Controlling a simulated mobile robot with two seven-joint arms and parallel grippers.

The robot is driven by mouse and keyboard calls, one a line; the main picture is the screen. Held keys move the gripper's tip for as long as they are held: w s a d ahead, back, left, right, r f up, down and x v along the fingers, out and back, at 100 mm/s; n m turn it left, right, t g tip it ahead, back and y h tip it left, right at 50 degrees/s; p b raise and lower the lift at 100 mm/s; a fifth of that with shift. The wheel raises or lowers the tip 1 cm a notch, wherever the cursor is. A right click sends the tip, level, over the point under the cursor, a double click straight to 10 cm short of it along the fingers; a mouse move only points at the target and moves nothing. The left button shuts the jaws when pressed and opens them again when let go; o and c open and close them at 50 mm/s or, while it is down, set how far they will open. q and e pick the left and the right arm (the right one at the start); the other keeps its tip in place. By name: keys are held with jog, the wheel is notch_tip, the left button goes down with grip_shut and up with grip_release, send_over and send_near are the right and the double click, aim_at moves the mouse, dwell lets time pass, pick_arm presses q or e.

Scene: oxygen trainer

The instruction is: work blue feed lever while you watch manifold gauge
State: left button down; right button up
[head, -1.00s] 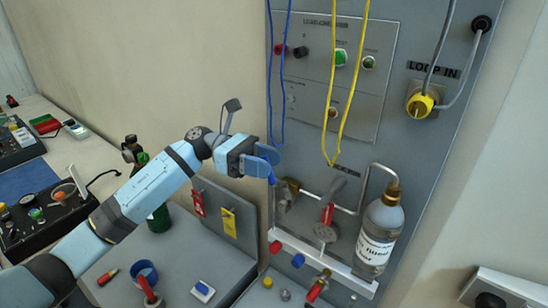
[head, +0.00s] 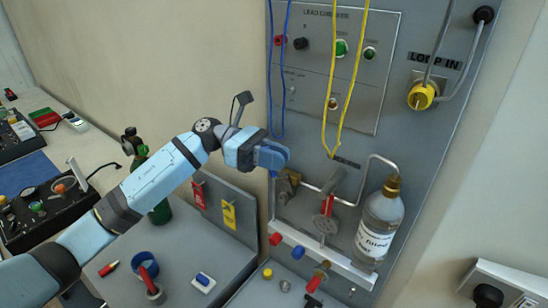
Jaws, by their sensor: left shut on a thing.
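My left gripper (head: 274,157) is at the left edge of the grey panel, its jaws shut on the blue feed lever (head: 272,174). Only a small blue tip of the lever shows below the fingers; the rest is hidden by them. A brass valve body (head: 287,186) sits just below and right of the gripper on the pipework. A round grey disc (head: 325,224) with a red lever in front of it is on the manifold further right; it may be the manifold gauge, but I cannot read any needle. My right gripper is not in view.
A labelled clear bottle (head: 380,222) stands right of the manifold. Yellow cable (head: 348,90) and blue cable (head: 271,80) loops hang close above the gripper. Red and yellow tags (head: 229,214) hang below the arm. A dark green cylinder (head: 160,212) stands behind my forearm.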

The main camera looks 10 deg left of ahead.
pick_arm(q)
jog(key=d+y+b, duration=0.1)
jog(key=s+d+t+y+b, duration=0.1)
jog(key=y, duration=0.1)
jog(key=shift+d+f+m, duration=0.1)
jog(key=shift+m, duration=0.2)
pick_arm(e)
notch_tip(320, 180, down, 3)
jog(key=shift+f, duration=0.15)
pick_arm(q)
jog(key=c, duration=1.1)
grip_release()
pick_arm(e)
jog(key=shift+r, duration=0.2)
pick_arm(q)
jog(key=b+v, duration=0.2)
jog(key=v, duration=1.1)
jog(key=shift+a+r+b, duration=0.3)
jog(key=shift+r+b, duration=0.05)
jog(key=shift+b, duration=0.05)
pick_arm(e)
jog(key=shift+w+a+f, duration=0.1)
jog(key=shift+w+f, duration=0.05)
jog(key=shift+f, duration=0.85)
pick_arm(q)
jog(key=shift+w, duration=0.15)
